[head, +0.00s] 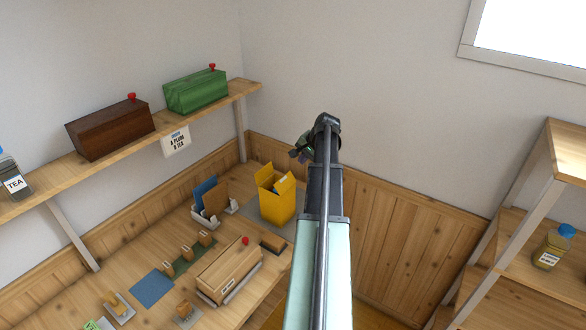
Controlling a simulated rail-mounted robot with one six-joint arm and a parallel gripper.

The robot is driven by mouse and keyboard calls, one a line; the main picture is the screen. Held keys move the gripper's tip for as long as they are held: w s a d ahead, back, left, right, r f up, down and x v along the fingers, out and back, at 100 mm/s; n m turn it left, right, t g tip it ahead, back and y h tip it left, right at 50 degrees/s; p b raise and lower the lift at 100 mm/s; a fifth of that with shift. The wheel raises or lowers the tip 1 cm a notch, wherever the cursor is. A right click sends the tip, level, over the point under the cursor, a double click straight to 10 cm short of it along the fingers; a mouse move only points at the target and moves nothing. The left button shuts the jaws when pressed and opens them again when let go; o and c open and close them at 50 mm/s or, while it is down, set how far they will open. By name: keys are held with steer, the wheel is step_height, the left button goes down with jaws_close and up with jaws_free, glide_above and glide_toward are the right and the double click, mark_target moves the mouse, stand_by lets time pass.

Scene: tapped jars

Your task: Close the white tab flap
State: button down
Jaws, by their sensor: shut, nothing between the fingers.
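A yellow box (277,206) stands upright on the counter near the corner, with its top flaps raised. A pale bluish-white piece (284,185) shows at its open top; it may be the white tab flap, but it is too small to tell. My gripper (296,154) is small and dark at the far end of my arm. It is shut and empty, and in the picture it lies above and right of the yellow box. My arm hides part of it and the counter to the right of the box.
A white holder (209,217) with blue and brown panels stands left of the box. A wooden box with a red knob (230,270) is in front. A shelf above holds a brown box (110,130) and a green box (195,92). A jar (552,248) stands at right.

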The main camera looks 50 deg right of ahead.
steer(key=b, duration=0.9)
glide_toward(283, 179)
step_height(283, 179, down, 5)
steer(key=shift+w+d+f+b, duration=0.1)
steer(key=shift+w+f+b, duration=0.25)
steer(key=shift+w, duration=0.25)
steer(key=shift+w+f+b, duration=0.2)
steer(key=shift+w+b, duration=0.1)
steer(key=shift+w, duration=0.3)
steer(key=shift+w+f, duration=0.1)
steer(key=shift+w, duration=0.3)
steer(key=shift+w, duration=0.1)
